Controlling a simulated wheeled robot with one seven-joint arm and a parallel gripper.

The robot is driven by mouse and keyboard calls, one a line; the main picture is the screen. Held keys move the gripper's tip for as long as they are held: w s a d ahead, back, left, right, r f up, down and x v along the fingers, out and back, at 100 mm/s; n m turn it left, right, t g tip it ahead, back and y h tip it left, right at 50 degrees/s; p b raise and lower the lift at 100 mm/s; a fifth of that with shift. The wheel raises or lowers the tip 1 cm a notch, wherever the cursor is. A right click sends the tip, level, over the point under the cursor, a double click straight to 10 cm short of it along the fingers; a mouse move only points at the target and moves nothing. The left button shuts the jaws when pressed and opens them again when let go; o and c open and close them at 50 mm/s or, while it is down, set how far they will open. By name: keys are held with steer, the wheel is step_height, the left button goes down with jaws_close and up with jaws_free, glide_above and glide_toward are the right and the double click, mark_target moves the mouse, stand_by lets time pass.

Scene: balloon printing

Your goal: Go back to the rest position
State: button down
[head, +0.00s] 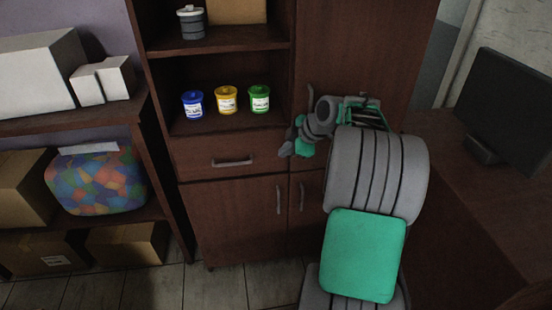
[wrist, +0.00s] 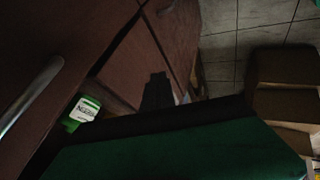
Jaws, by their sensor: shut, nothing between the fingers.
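My gripper (head: 288,147) shows small in the head view, in front of the dark wooden cabinet. It is at drawer height, just right of and below the green jar. It is shut and nothing shows in it. My bent arm reaches up to it from the lower right. In the wrist view, a large dark green part of my own arm covers the bottom, and the fingertips are not clearly seen.
Blue (head: 192,105), yellow (head: 226,101) and green (head: 259,99) jars stand in a row on the cabinet shelf. The drawer (head: 205,155) below looks closed. A monitor (head: 507,105) stands on the right desk. Floor (head: 155,288) in front is clear.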

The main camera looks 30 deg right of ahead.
steer(key=s+a+r+m+g+p, duration=0.1)
steer(key=s+a+r+m+p, duration=0.2)
steer(key=a, duration=0.4)
steer(key=s+a+r+m+g+h+p, duration=0.1)
steer(key=s+a+r+m, duration=0.1)
steer(key=s+a, duration=0.4)
steer(key=s+a+r+m+g+p, duration=0.1)
steer(key=s+a+r+m+p, duration=0.15)
steer(key=a, duration=0.55)
steer(key=s+a+f+m+h+p, duration=0.1)
steer(key=s+a+m, duration=0.1)
steer(key=s+m, duration=0.3)
steer(key=s, duration=0.4)
steer(key=shift+s+a+f+g, duration=0.15)
steer(key=shift+s+a+g, duration=0.15)
steer(key=shift+g, duration=0.1)
